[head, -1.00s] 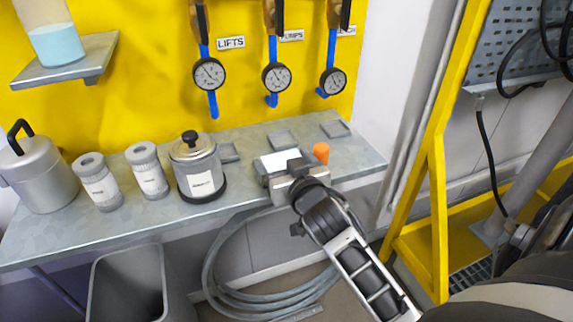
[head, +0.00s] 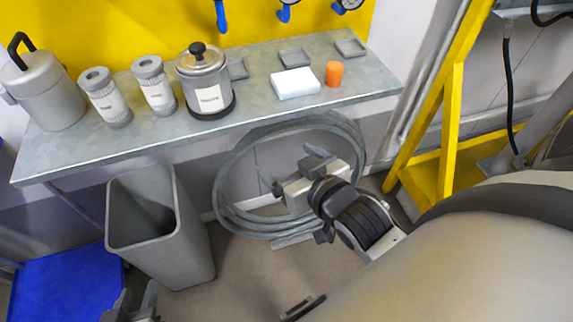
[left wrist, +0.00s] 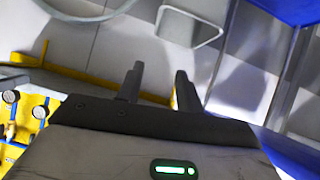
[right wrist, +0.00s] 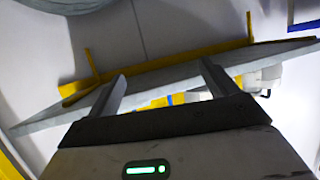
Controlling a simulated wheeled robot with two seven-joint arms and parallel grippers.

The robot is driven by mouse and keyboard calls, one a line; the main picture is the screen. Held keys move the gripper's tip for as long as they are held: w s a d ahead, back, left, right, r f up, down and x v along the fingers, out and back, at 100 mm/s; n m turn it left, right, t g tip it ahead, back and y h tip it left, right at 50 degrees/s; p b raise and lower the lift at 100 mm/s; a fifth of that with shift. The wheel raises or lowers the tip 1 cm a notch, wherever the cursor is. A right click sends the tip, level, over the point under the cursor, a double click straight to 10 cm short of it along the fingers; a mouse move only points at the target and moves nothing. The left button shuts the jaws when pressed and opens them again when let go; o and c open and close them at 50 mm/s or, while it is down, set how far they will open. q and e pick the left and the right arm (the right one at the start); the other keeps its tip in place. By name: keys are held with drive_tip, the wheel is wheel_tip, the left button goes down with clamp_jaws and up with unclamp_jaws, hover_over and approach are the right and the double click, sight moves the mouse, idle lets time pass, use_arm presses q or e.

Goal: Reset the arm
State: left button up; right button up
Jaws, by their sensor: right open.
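My right gripper (head: 290,166) is open and empty. It is in front of the bench and below its top, over the hose coil in the head view, apart from everything on the bench. In the right wrist view its two fingers (right wrist: 163,85) stand wide apart with nothing between them. My left gripper (head: 136,298) shows only in part at the bottom edge of the head view, below the grey bin. In the left wrist view its fingers (left wrist: 158,84) are parted by a narrower gap, with nothing between them.
The metal bench (head: 262,90) holds a lidded pot (head: 206,85), two canisters, a white block (head: 295,83) and an orange cylinder (head: 334,73). The grey bin (head: 158,225) and hose coil (head: 232,200) are below. A yellow frame (head: 452,120) stands right.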

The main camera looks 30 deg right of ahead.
drive_tip(key=s+a+f+n+g+y+p, duration=0.1)
drive_tip(key=s+a+f+n+g+y, duration=0.1)
drive_tip(key=s+a+f, duration=0.3)
wheel_tip(320, 180, down, 3)
drive_tip(key=shift+s+a+f+g+y, duration=0.2)
drive_tip(key=shift+a+g+y, duration=0.4)
drive_tip(key=shift+a, duration=0.25)
idle(3.2)
